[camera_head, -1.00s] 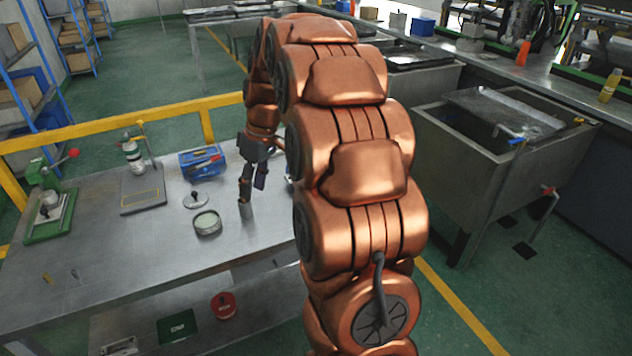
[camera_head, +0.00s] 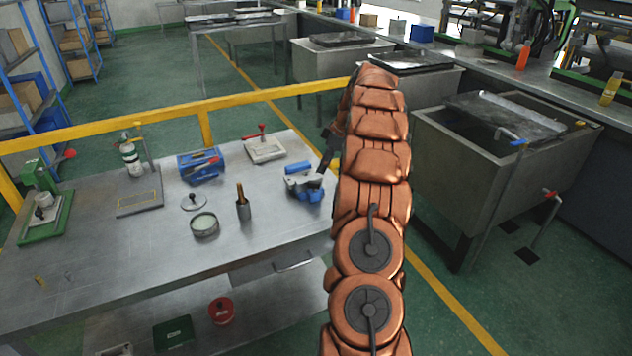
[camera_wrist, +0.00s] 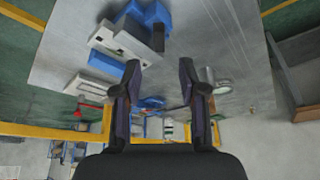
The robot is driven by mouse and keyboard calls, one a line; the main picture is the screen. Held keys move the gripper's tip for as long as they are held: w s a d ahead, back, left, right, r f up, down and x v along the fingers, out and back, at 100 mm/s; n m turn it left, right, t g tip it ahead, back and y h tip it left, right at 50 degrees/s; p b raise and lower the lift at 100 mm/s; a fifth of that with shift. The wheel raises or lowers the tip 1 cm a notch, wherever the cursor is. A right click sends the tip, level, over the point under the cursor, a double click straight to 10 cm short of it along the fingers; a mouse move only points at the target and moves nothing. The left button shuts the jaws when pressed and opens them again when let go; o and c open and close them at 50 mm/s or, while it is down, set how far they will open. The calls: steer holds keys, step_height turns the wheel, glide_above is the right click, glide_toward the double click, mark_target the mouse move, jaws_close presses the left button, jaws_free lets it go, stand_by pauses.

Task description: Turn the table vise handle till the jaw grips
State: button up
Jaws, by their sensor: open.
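The table vise (camera_head: 304,188), blue with grey-white jaws and a blue block at its far side, stands at the right end of the metal worktable. It shows in the upper left of the wrist view (camera_wrist: 118,38). I cannot clearly make out its handle or whether its jaws hold anything. My gripper (camera_head: 325,166), partly hidden by my arm, is just above and to the right of the vise in the head view. In the wrist view my gripper (camera_wrist: 160,64) has its two dark fingers apart with nothing between them. No contact with the vise shows.
On the worktable (camera_head: 120,260) stand a brush cup (camera_head: 243,208), a round tin (camera_head: 204,224), a blue toolbox (camera_head: 201,166) and a pale block with a red lever (camera_head: 265,149). A yellow rail (camera_head: 260,95) runs behind. A metal sink (camera_head: 470,190) stands to the right.

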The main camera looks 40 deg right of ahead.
mark_target(314, 182)
steer(key=shift+p+x, duration=1.45)
steer(key=shift+x, duration=2.4)
jaws_close()
